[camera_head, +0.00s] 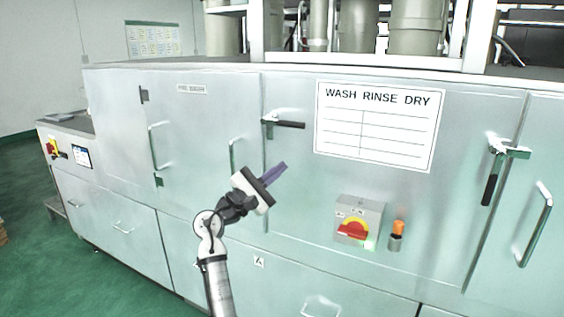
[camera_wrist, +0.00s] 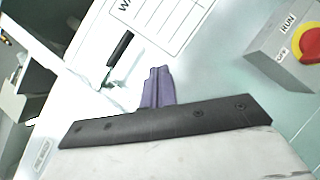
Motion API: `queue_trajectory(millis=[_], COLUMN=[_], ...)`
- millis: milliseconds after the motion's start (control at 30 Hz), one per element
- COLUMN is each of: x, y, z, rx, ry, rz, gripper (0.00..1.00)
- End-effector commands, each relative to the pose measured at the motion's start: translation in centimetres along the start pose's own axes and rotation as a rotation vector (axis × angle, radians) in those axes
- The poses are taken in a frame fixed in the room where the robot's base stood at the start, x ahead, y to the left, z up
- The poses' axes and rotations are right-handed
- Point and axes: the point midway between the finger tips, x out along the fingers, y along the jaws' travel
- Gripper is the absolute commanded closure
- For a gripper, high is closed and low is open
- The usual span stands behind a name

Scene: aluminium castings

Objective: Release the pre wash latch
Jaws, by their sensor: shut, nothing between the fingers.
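The latch (camera_head: 283,123) beside the door with the small "PRE WASH"-like label (camera_head: 192,89) has a metal body and a black handle lying about horizontal, pointing right. My gripper (camera_head: 283,168) has purple fingers that are shut and empty. It is below the latch in the head view, apart from it, pointing up and right. In the wrist view the black latch handle (camera_wrist: 120,48) shows at upper left of my fingertips (camera_wrist: 158,70), with clear space between them. The latch's metal base is partly washed out by glare there.
A grey switch box with a red and yellow knob (camera_head: 354,228) and an orange-topped lamp (camera_head: 397,232) stand out right of my gripper. A second latch (camera_head: 492,170) hangs handle-down at far right. Door handles (camera_head: 155,145) protrude at left. The "WASH RINSE DRY" sign (camera_head: 375,122) is flat.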

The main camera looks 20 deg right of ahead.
Motion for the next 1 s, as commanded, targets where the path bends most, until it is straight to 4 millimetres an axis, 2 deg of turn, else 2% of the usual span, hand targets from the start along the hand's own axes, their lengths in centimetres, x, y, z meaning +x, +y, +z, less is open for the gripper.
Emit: queue_trajectory(millis=[33, 100, 300, 833, 933, 1000], x=[-1.2, -2.2, -3.9, -4.1, -4.8, -6.2], y=[-0.7, -1.1, -1.7, -1.7, -0.9, 0.8], z=[-0.1, 0.1, 0.5, 0.6, 0.5, 0.1], rx=[0.000, 0.000, -0.001, -0.001, 0.031, 0.105], ry=[0.001, 0.001, 0.001, 0.000, 0.019, 0.068], rz=[0.000, 0.000, -0.001, 0.000, 0.020, 0.064], gripper=[1.00, 1.00, 1.00, 1.00, 1.00, 1.00])
